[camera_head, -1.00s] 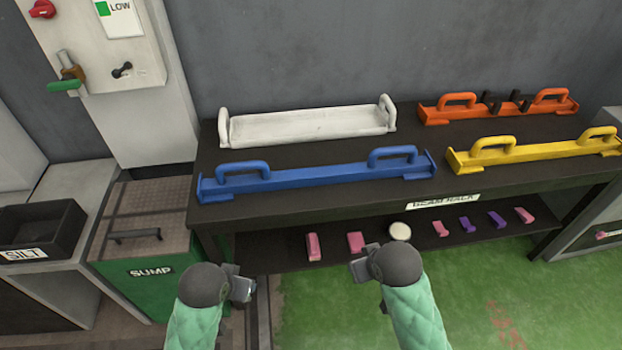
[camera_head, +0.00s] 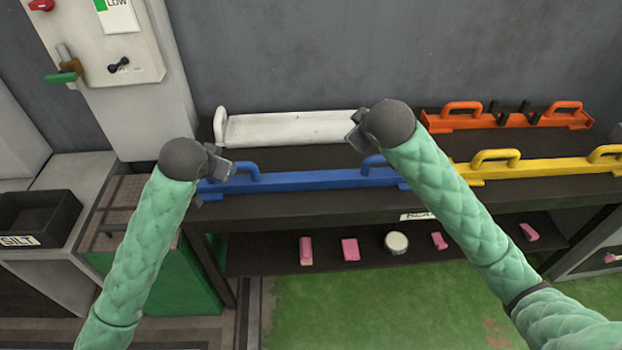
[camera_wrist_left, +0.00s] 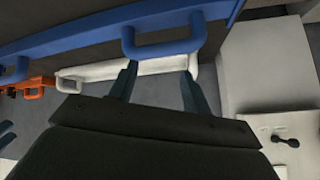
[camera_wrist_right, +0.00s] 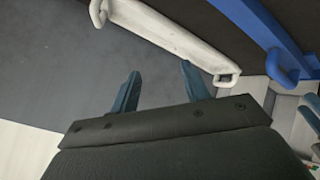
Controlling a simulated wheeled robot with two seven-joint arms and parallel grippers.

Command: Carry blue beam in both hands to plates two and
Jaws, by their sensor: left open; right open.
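The blue beam (camera_head: 300,181) lies on the dark beam rack with a raised handle near each end. Its left handle (camera_head: 242,167) is partly behind my left gripper (camera_head: 225,165), and its right handle (camera_head: 372,163) shows just below my right gripper (camera_head: 356,135). The left gripper is open; in the left wrist view a blue handle (camera_wrist_left: 165,47) stands beyond its spread fingers (camera_wrist_left: 156,88). The right gripper is open and empty; in the right wrist view its fingers (camera_wrist_right: 160,88) are apart from the blue beam (camera_wrist_right: 262,25). No plates are recognisable.
A white tray-like beam (camera_head: 290,129) lies behind the blue one. An orange beam (camera_head: 480,122) and a yellow beam (camera_head: 560,170) lie to the right. Pink blocks (camera_head: 350,249) and a round white-topped item (camera_head: 396,242) sit on the lower shelf. A SILT bin (camera_head: 40,215) stands left.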

